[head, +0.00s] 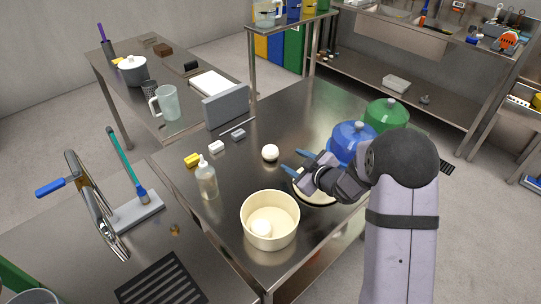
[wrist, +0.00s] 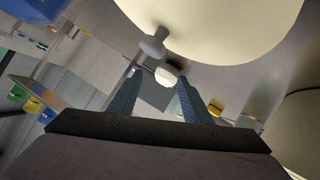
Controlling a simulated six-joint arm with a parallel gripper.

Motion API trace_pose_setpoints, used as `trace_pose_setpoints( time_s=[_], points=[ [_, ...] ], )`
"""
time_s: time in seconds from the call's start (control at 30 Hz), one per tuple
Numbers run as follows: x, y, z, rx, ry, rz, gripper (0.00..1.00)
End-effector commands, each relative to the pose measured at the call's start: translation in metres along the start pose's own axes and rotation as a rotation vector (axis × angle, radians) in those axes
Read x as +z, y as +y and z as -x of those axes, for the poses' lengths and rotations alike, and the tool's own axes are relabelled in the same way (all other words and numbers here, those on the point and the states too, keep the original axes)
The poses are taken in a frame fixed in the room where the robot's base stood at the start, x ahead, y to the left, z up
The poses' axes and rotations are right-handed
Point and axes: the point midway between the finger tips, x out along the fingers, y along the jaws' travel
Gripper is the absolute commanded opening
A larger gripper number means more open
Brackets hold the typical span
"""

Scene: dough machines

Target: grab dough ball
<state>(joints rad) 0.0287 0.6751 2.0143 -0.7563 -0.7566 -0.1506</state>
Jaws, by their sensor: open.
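A white dough ball (head: 270,152) sits on the steel table, just left of my gripper (head: 291,160) in the head view. My gripper is open, its two blue fingers pointing left towards the ball. They appear apart from it. In the wrist view, a small white round thing (wrist: 166,76), likely this ball, shows beyond and between the fingertips (wrist: 158,80). My gripper partly covers a round cream board or plate (head: 312,200).
A blue lidded pot (head: 353,140) and a green one (head: 387,113) stand right of my gripper. The table behind the ball is clear.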

Motion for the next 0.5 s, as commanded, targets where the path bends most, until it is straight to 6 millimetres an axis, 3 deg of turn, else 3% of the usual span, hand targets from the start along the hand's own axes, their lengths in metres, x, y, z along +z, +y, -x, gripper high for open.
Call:
trace_pose_setpoints(
  time_s=[0.2, 0.5],
  points=[
    [-0.012, -0.015, -0.015, -0.04, 0.126, 0.047, 0.45],
    [-0.016, -0.017, -0.023, -0.046, 0.14, 0.052, 0.45]
  ],
)
